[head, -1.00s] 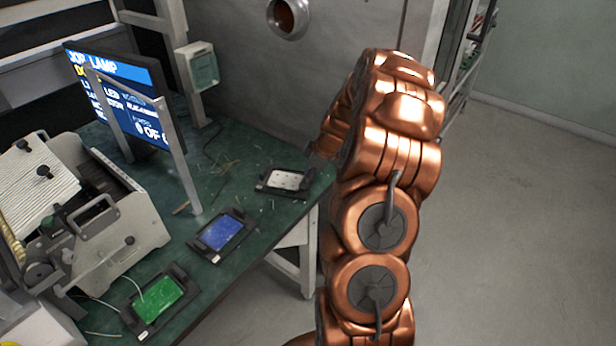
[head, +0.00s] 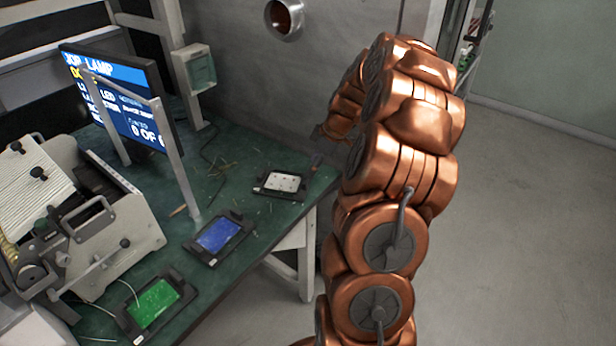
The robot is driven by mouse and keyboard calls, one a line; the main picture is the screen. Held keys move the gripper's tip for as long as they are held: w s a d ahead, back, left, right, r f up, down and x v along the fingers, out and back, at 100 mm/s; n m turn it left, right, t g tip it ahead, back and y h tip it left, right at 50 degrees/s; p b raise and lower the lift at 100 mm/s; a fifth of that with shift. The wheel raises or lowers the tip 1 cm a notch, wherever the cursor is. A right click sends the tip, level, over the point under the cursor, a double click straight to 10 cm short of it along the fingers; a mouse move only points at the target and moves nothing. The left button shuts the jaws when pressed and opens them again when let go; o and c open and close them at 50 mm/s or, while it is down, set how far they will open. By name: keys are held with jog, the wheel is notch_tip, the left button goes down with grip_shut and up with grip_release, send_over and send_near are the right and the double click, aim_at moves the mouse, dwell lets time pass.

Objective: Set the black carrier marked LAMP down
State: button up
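Three black carriers lie flat on the green bench top. One holds a white board with dots (head: 280,185) near the bench's right edge, one a blue board (head: 218,236), and one a green board (head: 154,303). No LAMP marking is readable on any of them. My copper arm rises at the right, and its far end shows a small dark tip (head: 319,133) above and beyond the white-board carrier, apart from it. The fingers are not distinguishable, and much of the wrist is hidden behind the arm.
A screen (head: 120,98) reading JOB LAMP stands behind a grey metal frame (head: 178,165). A grey machine (head: 105,235) fills the bench's left. Scraps lie on the bench top (head: 235,165). Open floor (head: 530,220) lies to the right.

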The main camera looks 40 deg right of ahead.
jog(key=v, duration=0.6)
jog(key=s+a+r+m+g, duration=0.15)
jog(key=s+a, duration=0.25)
jog(key=a, duration=0.8)
jog(key=s+a+r+g, duration=0.2)
jog(key=s+a+r, duration=0.15)
jog(key=a, duration=0.85)
jog(key=s+a+f+m+g+h, duration=0.1)
jog(key=s+a, duration=0.3)
jog(key=s, duration=0.6)
jog(key=s+a+f+m+g+h, duration=0.1)
jog(key=s+a+m, duration=0.3)
jog(key=s, duration=0.7)
jog(key=shift+a+f+h+b, duration=0.3)
jog(key=shift+f+b, duration=0.1)
jog(key=shift+f, duration=0.3)
jog(key=shift+s+r+m, duration=0.1)
jog(key=shift+m, duration=0.15)
notch_tip(320, 180, up, 6)
jog(key=p, duration=0.6)
